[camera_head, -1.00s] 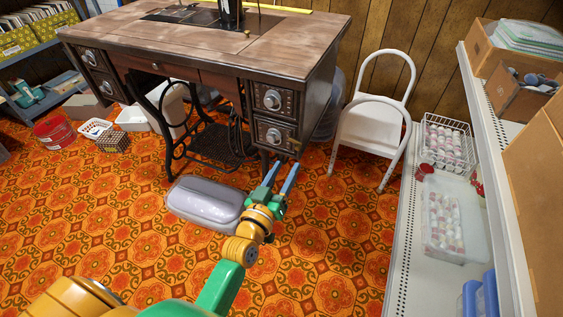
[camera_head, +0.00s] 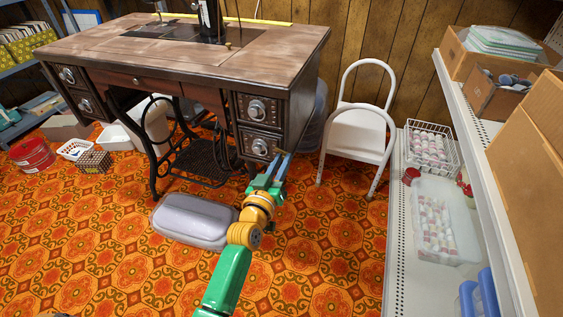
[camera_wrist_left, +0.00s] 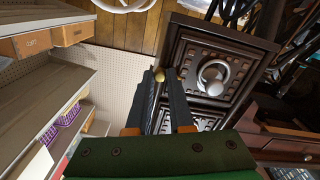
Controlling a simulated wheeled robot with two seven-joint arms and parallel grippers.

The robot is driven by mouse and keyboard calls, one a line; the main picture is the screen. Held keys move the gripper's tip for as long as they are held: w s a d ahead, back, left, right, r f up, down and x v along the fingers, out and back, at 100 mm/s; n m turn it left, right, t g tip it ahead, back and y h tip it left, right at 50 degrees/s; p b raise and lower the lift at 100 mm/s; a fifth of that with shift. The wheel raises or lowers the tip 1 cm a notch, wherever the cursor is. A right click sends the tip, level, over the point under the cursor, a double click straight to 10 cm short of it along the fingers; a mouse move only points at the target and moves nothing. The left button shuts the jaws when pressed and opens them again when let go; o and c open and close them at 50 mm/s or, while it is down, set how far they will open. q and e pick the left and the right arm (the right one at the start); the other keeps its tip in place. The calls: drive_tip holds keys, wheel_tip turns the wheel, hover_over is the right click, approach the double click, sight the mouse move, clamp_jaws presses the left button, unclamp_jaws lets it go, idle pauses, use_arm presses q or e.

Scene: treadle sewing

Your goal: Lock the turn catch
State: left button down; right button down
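A small brass piece (camera_wrist_left: 160,75), which looks like the turn catch, shows at my fingertips in the left wrist view, beside the dark drawer stack. My left gripper (camera_head: 279,165) points at the lower right part of the sewing table's right-hand drawers (camera_head: 259,127). Its two fingers (camera_wrist_left: 160,78) are apart, with a narrow gap. The brass piece appears in or just beyond that gap; I cannot tell whether they touch it. In the head view the fingers hide that spot, so the catch's angle is unclear. My right gripper is not in view.
A white folding chair (camera_head: 357,134) stands right of the table. A white shelf unit (camera_head: 400,250) with boxes runs along the right. Open floor lies in front.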

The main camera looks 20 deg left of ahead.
use_arm(q)
drive_tip(key=n+p, duration=0.2)
drive_tip(key=n, duration=0.1)
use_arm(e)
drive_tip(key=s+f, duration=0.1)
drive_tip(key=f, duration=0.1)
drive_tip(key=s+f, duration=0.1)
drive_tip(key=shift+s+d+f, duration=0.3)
use_arm(q)
drive_tip(key=c, duration=0.8)
unclamp_jaws()
